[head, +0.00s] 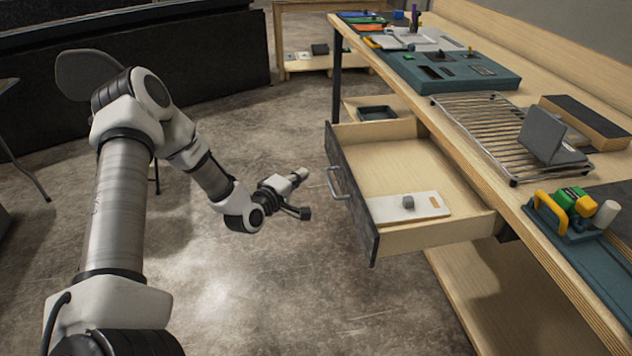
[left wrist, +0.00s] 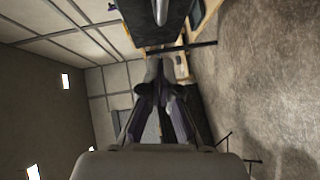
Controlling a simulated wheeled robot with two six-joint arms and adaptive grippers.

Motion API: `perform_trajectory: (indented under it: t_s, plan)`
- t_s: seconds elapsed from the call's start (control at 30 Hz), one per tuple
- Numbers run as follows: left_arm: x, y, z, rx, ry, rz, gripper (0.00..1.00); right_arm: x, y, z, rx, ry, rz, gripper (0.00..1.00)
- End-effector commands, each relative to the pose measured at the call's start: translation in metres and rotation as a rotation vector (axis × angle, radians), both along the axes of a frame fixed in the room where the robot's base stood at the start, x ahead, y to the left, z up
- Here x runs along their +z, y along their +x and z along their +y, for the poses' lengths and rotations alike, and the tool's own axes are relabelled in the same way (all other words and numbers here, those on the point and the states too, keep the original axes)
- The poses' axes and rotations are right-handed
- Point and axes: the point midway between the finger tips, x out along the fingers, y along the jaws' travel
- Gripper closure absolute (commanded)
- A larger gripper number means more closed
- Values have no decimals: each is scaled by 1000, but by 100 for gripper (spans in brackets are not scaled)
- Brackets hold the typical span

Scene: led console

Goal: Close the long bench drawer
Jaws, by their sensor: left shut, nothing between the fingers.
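The long bench drawer (head: 395,165) stands pulled out from the wooden workbench, with its dark front panel (head: 352,195) facing left. A grey bar handle (head: 338,183) sits on that front. A white board with a small grey block (head: 408,206) lies inside the drawer. My left gripper (head: 304,173) is shut and empty, a little to the left of the handle and apart from it. In the left wrist view its fingers (left wrist: 155,70) point toward the dark drawer front and part of the handle (left wrist: 161,12). My right gripper is not in view.
The workbench top (head: 455,130) runs along the right with a wire rack (head: 485,130), a teal organiser (head: 440,70) and a green and yellow tool (head: 572,207) on it. A lower shelf (head: 490,290) lies below. The floor left of the drawer is clear.

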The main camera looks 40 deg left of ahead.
Motion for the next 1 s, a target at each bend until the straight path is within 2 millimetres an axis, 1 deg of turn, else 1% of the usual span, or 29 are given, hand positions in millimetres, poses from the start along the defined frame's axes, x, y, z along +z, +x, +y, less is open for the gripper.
perform_trajectory:
  t_s: [0.03,0.1,0.23,0.37,0.77,0.87,1.0]
  plan:
    - [-3,10,-2,-6,6,1,100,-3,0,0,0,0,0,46]
    - [-6,18,-12,-7,4,3,100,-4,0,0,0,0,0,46]
    - [-8,30,-22,-3,2,3,100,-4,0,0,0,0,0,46]
    - [-9,35,-25,-2,0,2,100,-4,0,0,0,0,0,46]
    - [-10,36,-27,-1,0,1,100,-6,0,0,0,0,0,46]
    - [-11,40,-30,-2,1,1,100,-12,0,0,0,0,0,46]
    - [-13,53,-42,-5,3,-1,100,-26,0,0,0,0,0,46]
